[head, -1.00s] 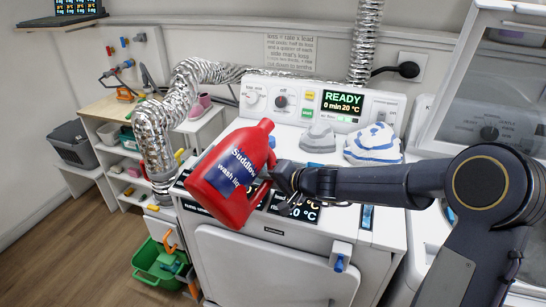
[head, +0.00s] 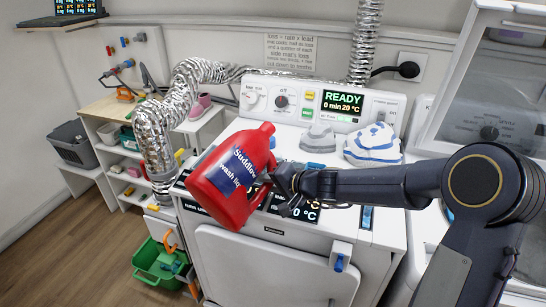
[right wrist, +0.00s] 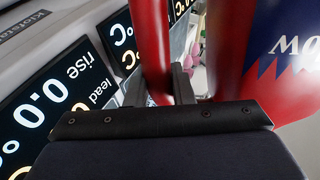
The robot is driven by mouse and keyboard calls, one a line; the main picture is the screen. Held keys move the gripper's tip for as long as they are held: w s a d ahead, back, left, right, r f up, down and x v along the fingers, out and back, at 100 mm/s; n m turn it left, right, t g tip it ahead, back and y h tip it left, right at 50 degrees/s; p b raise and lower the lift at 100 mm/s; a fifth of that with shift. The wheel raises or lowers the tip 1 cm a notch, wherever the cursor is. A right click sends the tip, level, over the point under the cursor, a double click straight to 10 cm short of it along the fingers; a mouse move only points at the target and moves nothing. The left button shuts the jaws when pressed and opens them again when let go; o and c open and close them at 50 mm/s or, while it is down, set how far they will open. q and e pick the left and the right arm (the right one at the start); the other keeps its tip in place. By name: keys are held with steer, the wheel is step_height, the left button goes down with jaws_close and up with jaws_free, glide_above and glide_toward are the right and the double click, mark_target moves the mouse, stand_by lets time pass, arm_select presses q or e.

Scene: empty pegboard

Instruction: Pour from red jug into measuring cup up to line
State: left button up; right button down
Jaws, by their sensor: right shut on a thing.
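The red jug (head: 230,178), with a blue "Suddlow wash liquid" label, is held in front of the washing machine in the head view. It leans, its top toward the upper right. My right gripper (head: 276,181) is shut on its handle, at the jug's right side. In the right wrist view the red handle (right wrist: 150,45) stands between the gripper fingers (right wrist: 168,88), with the jug's body (right wrist: 285,85) at the right. I cannot make out a measuring cup or its line in either view. No liquid shows leaving the jug. My left gripper is not in view.
The white washing machine (head: 275,262) has black readout panels (head: 300,209) along its front edge, partly hidden by jug and arm. A silver hose (head: 154,140) rises at the left. A green bin (head: 158,264) stands on the floor.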

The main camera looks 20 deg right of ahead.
steer(key=shift+a+f, duration=0.15)
steer(key=shift+f, duration=0.2)
stand_by(0.7)
steer(key=shift+s+a+r+m+g+y+p, duration=0.3)
steer(key=shift+s+a+m+g+y+p, duration=0.25)
steer(key=shift+p, duration=0.55)
stand_by(2.3)
